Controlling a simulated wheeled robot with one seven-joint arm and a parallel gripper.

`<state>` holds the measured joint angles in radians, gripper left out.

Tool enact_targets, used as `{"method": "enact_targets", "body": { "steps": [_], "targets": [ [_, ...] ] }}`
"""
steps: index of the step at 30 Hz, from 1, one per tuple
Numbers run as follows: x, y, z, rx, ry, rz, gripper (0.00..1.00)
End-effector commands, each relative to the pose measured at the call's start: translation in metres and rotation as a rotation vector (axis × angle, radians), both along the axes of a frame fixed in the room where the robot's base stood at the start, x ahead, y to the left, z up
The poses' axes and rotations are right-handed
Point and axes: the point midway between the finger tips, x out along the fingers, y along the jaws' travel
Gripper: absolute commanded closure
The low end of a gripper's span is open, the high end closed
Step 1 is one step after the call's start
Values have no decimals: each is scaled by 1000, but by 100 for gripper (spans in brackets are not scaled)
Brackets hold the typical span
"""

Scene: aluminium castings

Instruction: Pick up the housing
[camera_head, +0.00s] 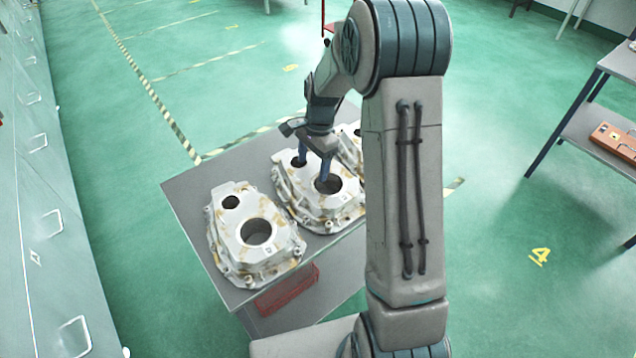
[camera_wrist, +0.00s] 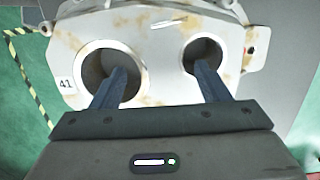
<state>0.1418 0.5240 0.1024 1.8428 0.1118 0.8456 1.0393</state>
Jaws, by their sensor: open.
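Several pale metal housings with brownish stains and two round holes each stand on a grey table. The middle housing (camera_head: 318,205) is under my gripper (camera_head: 313,170). The left housing (camera_head: 253,232) stands apart from my arm, and a third housing (camera_head: 347,147) is partly hidden behind my arm. In the wrist view the housing below (camera_wrist: 155,60) carries a label "41". My gripper (camera_wrist: 160,82) is open, with one finger over or in the large hole and the other over or in the small hole. How deep the fingertips reach is hard to tell.
The grey table (camera_head: 190,190) has bare surface at its left and far corners. A red box (camera_head: 287,290) sits below the tabletop. A shelf (camera_head: 590,135) with an orange case (camera_head: 615,141) stands at the right. Grey cabinets (camera_head: 45,230) line the left; the green floor is open.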

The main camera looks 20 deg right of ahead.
Motion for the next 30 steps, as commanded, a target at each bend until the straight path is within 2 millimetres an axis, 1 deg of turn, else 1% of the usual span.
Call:
{"method": "enact_targets", "body": {
  "steps": [5, 9, 12, 20, 21, 23, 24, 26, 27, 28, 30],
  "targets": [
    [-1, 3, -19, 1, 6, 2, 31],
    [-1, 5, -38, 0, 4, 2, 31],
    [-2, 6, -47, 1, 3, 1, 31],
    [-1, 7, -50, 0, 1, 1, 31],
    [-1, 7, -50, 0, 1, 1, 36],
    [-1, 7, -50, 0, 1, 1, 53],
    [-1, 7, -50, 0, 1, 1, 64],
    [-1, 7, -50, 0, 1, 1, 81],
    [-1, 7, -50, 0, 1, 1, 92],
    [-1, 7, -50, 0, 0, 1, 100],
    [-1, 7, -50, 0, 0, 1, 100]
  ]
}}
